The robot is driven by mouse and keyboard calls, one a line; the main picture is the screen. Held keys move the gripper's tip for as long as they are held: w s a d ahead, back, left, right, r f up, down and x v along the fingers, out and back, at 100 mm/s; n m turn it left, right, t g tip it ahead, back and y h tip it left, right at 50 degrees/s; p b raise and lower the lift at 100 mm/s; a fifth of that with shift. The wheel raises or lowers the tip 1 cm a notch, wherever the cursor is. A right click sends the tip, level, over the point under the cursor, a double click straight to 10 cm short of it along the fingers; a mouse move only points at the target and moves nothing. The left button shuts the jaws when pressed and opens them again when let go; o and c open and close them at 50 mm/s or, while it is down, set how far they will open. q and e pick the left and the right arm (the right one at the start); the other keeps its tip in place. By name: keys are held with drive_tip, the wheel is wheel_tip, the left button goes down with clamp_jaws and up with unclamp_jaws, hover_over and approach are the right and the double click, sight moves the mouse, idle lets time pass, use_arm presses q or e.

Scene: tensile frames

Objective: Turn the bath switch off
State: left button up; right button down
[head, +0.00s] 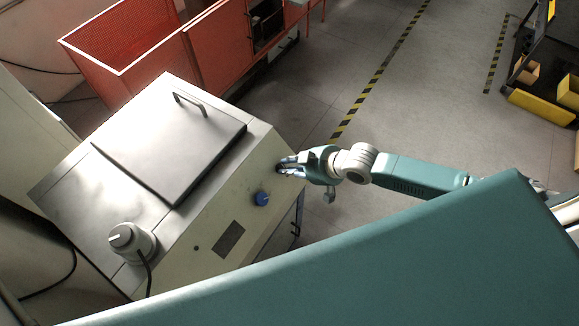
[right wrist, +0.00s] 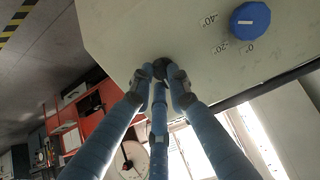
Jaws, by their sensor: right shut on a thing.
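The bath is a pale metal cabinet (head: 262,165) with a flat grey lid (head: 170,135), at the left of the head view. Its switch is a small dark round knob (right wrist: 161,64) on the front panel. My right gripper (head: 284,166) is at the panel's right end. In the right wrist view its three blue fingers (right wrist: 160,82) are shut around the dark switch, covering much of it. The switch's position cannot be told. A blue dial (head: 262,198) sits beside it on the panel and also shows in the right wrist view (right wrist: 250,20). My left gripper is not in view.
A white round unit with a cable (head: 132,241) stands on the bath's top. A dark display (head: 229,239) is on the front panel. An orange-red bin (head: 140,55) stands behind. Open floor (head: 310,110) lies to the right, up to a shelf with yellow boxes (head: 541,105).

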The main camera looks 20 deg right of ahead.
drive_tip(key=shift+n, duration=0.4)
drive_tip(key=c, duration=1.7)
unclamp_jaws()
drive_tip(key=shift+o, duration=0.2)
drive_tip(key=v, duration=1.2)
